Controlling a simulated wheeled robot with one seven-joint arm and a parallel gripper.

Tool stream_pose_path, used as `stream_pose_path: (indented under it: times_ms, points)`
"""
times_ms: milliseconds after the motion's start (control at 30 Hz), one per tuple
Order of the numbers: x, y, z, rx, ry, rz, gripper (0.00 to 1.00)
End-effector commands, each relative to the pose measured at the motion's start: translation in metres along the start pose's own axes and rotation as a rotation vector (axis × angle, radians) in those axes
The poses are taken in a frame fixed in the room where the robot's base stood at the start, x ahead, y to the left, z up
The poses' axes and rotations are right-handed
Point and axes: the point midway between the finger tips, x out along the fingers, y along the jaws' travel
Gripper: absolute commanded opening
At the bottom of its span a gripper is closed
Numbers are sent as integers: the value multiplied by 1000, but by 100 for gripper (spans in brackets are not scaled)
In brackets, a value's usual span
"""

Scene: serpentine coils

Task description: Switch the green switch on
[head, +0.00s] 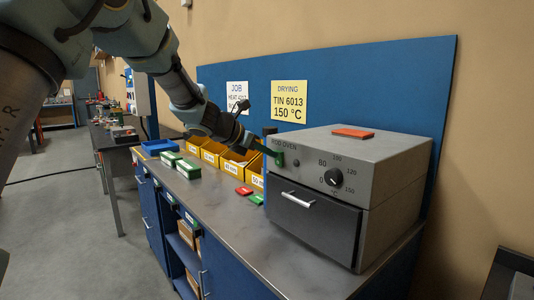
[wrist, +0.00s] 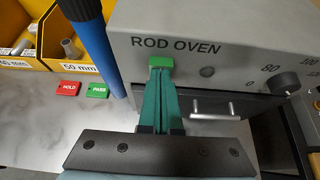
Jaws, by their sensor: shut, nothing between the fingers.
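The green switch (wrist: 160,62) is a small green block on the front of the grey rod oven (wrist: 240,22), below the words ROD OVEN. In the head view the switch (head: 281,160) shows at the left of the oven front. My gripper (wrist: 161,73) is shut and empty, its two teal fingers side by side. The fingertips are right at the lower edge of the switch; I cannot tell whether they touch. In the head view my gripper (head: 274,155) reaches the oven from the left. Whether the switch is on cannot be told. A dark round lamp (wrist: 207,72) sits beside it.
The oven's dial (head: 334,177) and closed door with a bar handle (head: 298,201) are to the right. Yellow bins (head: 210,152) and red and green tags (wrist: 68,88) lie left. An orange-red block (head: 353,132) lies on the oven.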

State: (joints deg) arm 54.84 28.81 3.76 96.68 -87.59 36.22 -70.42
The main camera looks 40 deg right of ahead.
Motion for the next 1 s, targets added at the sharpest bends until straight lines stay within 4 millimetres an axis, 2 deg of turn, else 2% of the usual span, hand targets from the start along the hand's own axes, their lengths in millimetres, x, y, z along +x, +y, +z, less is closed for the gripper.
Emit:
stream_pose_path:
  times_ms: [100, 367, 733, 1000]
  points:
    - [2, 0, 7, 0, -1, 0, 0]
    - [3, 0, 6, 0, -1, 0, 0]
    - [-5, 0, 19, 1, -1, 1, 0]
    - [-5, 0, 20, 1, -1, 0, 0]
